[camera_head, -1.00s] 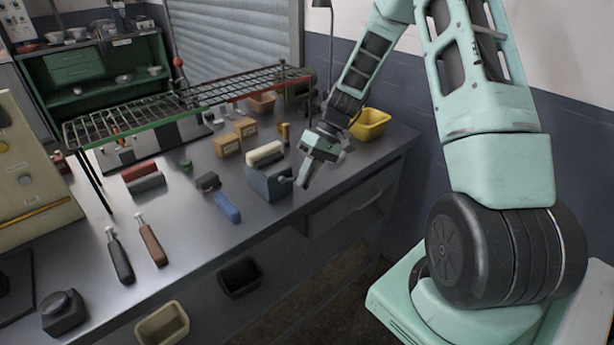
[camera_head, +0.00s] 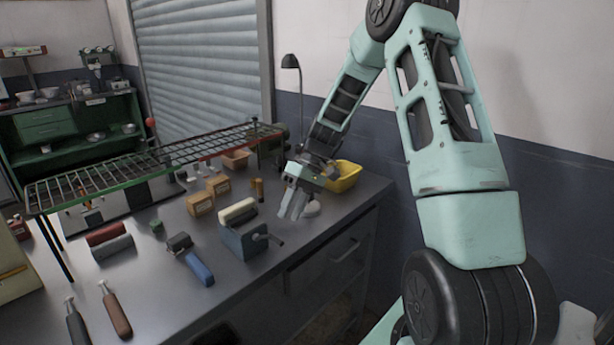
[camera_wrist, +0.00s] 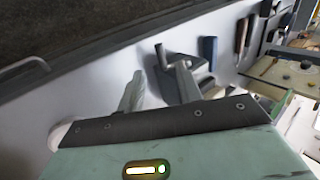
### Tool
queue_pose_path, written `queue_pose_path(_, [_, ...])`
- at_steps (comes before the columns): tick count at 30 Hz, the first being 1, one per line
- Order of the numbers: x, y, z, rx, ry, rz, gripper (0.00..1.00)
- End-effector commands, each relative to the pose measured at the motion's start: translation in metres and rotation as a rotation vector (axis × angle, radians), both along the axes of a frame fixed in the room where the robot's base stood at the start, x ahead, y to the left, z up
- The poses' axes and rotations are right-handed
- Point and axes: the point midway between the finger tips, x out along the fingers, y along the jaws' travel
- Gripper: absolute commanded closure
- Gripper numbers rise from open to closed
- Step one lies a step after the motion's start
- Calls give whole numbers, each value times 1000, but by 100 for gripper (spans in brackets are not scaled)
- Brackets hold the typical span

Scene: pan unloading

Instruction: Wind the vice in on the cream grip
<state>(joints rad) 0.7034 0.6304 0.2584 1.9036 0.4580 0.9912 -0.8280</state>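The vice (camera_head: 232,242) is a small blue-grey block on the bench with a crank handle (camera_head: 268,238) on its right side. The cream grip (camera_head: 238,211) lies along its top, between the jaws; whether they press on it I cannot tell. My gripper (camera_head: 291,207) is to the right of and behind the vice, apart from the crank, pointing down and empty. In the wrist view its two fingers (camera_wrist: 158,88) stand apart. A grey shape, which looks like the vice (camera_wrist: 172,62), is partly hidden behind the right finger there.
A blue-handled tool (camera_head: 196,268) lies left of the vice. Wooden blocks (camera_head: 201,204) and a yellow bin (camera_head: 343,177) stand behind. A wire rack (camera_head: 150,165) spans the bench's back left. A white round thing (camera_head: 313,208) sits beside my gripper. The bench's front edge is close to the vice.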

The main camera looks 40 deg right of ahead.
Motion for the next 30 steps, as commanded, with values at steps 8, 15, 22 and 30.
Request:
queue_pose_path(8, [2,-38,52,-2,-4,-1,65])
queue_pose_path(15, [3,-59,82,-1,-1,-1,65])
queue_pose_path(22, [2,-65,91,0,1,1,65])
queue_pose_path(30, [2,-64,91,1,1,1,65])
